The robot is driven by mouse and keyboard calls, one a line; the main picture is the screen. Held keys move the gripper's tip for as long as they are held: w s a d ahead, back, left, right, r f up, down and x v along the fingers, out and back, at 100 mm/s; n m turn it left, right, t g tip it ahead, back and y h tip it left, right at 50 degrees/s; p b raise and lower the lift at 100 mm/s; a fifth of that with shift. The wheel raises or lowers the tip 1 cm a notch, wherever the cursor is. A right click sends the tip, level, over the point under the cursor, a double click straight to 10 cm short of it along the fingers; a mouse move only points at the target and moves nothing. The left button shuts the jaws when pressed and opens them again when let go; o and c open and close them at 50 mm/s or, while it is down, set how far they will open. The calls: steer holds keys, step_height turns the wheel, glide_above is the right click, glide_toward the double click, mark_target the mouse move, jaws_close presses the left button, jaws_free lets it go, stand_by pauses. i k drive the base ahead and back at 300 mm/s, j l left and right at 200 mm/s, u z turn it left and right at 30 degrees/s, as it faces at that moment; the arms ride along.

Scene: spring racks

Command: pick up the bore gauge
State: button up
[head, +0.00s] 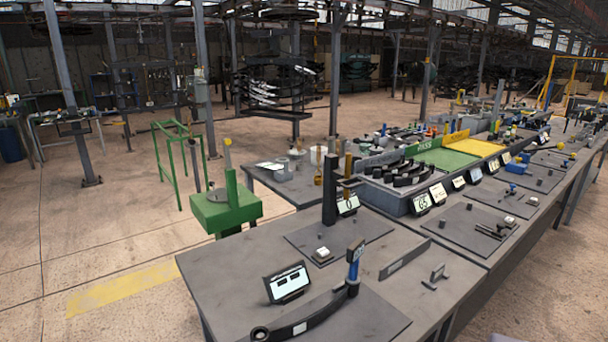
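What looks like the bore gauge (354,261) is an upright tool with a blue grip and a dark square head. It stands near the front of the grey table, at the right end of a curved dark leaf spring (318,318). Its foot meets the eye at that end; whether it sits inside the eye is too small to tell. The spring's other eye (260,333) is at the bottom edge of the picture. My gripper is not in view.
A tilted display (287,282) stands left of the gauge. A green pedestal (226,210) stands beyond.

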mark_target(356, 249)
steer(key=i+l+u, duration=0.15)
steer(key=l+u, duration=0.2)
steer(key=l, duration=0.25)
steer(key=l+u, duration=0.35)
steer(key=l, duration=0.3)
